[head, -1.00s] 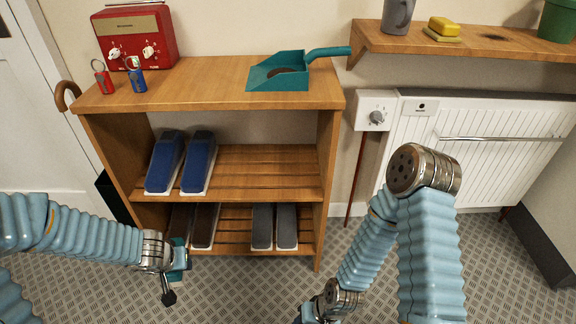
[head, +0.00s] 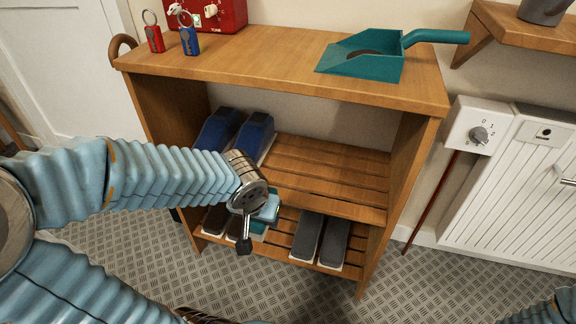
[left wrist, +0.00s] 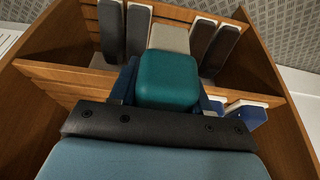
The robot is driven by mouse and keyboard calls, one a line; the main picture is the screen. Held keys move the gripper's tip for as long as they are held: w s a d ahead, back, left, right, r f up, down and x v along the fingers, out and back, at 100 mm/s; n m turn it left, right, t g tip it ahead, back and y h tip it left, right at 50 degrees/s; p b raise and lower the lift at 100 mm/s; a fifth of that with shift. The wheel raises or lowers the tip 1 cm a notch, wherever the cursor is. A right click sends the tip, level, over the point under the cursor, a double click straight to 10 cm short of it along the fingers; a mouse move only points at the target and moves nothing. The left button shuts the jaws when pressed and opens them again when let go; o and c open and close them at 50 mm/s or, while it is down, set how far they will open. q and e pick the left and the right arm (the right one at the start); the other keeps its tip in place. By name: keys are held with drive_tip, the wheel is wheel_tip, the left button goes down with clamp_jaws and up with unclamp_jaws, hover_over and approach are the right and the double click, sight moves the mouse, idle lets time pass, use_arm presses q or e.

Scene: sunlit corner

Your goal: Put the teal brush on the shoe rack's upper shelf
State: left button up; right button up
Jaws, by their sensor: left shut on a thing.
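The teal brush (left wrist: 168,80) is in my left gripper (left wrist: 166,92), which is shut on it; a pale beige part shows beyond the teal body. In the head view the gripper (head: 262,212) and a bit of the teal brush (head: 268,208) are at the front of the shoe rack, partly hidden by my wrist. The rack's upper shelf (head: 330,175) is slatted, with a pair of blue shoes (head: 252,138) at its left and bare slats to their right. The gripper appears just below or level with this shelf's front edge. My right gripper is out of view.
The lower shelf (head: 276,232) holds grey shoes (head: 320,240) and dark brown shoes (head: 216,218). A white heater (head: 510,190) stands to the right.

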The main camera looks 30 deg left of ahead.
use_arm(q)
drive_tip(key=shift+w+r+p, duration=0.55)
drive_tip(key=shift+r+p, duration=0.15)
drive_tip(key=shift+p, duration=0.35)
drive_tip(key=shift+w+a+f, duration=0.15)
drive_tip(key=shift+w+f, duration=0.15)
drive_tip(key=shift+w, duration=0.25)
drive_tip(key=shift+w+a+f, duration=0.1)
drive_tip(key=shift+w+f, duration=0.15)
drive_tip(key=shift+w, duration=0.25)
drive_tip(key=p, duration=0.2)
hover_over(286, 183)
drive_tip(key=s, duration=0.2)
drive_tip(key=shift+w+d, duration=0.1)
drive_tip(key=shift+d, duration=0.1)
drive_tip(key=shift+w+f, duration=0.2)
drive_tip(key=shift+w, duration=0.05)
drive_tip(key=shift+f+b, duration=0.4)
drive_tip(key=shift+f, duration=1.25)
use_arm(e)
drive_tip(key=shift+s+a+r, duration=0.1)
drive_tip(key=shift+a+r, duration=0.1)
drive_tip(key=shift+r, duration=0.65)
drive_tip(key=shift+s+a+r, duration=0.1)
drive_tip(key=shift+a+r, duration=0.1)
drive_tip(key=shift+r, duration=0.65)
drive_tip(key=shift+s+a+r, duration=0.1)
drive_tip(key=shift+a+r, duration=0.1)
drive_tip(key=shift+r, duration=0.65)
